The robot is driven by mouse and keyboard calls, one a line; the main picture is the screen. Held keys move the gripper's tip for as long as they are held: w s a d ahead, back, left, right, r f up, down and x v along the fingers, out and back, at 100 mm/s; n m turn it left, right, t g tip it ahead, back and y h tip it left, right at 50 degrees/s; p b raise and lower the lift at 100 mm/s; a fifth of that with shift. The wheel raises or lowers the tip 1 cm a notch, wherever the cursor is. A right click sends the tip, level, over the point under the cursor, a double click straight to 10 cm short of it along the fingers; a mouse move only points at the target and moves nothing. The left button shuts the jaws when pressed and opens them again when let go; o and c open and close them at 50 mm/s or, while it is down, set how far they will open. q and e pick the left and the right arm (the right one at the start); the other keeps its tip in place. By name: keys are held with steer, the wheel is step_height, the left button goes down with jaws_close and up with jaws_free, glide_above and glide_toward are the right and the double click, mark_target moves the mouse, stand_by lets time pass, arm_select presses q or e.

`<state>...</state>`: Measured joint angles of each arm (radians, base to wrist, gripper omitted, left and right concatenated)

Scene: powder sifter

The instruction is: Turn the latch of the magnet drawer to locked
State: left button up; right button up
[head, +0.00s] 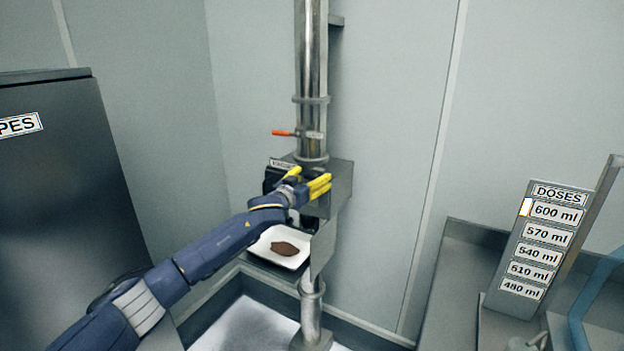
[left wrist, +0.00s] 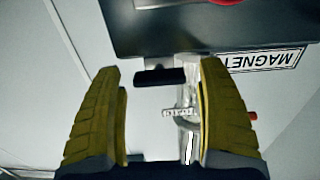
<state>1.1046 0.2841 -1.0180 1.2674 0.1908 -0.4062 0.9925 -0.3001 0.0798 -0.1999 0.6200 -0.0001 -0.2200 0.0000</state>
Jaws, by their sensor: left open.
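The magnet drawer's grey metal housing (head: 341,186) sits on the vertical steel pipe; its label (head: 281,164) is partly hidden in the head view. In the left wrist view the MAGNET label (left wrist: 265,60) appears upside down beside the dark drawer front (left wrist: 150,35). A short black bar (left wrist: 160,76) shows between my fingertips; I cannot tell whether it is the latch or a handle. A red part (left wrist: 228,1) is cut off at the top edge. My left gripper (head: 311,180) is open in front of the housing, its yellow fingers (left wrist: 160,68) either side of the bar, with no clear contact.
An orange-handled valve (head: 283,133) is on the pipe above. A white tray (head: 262,246) with brown powder is below my left gripper. A dark cabinet (head: 50,190) stands left; a DOSES board (head: 543,240) stands on the right bench.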

stand_by(0.3)
arm_select(q)
steer(key=shift+w+r, duration=0.1)
jaws_close()
stand_by(0.4)
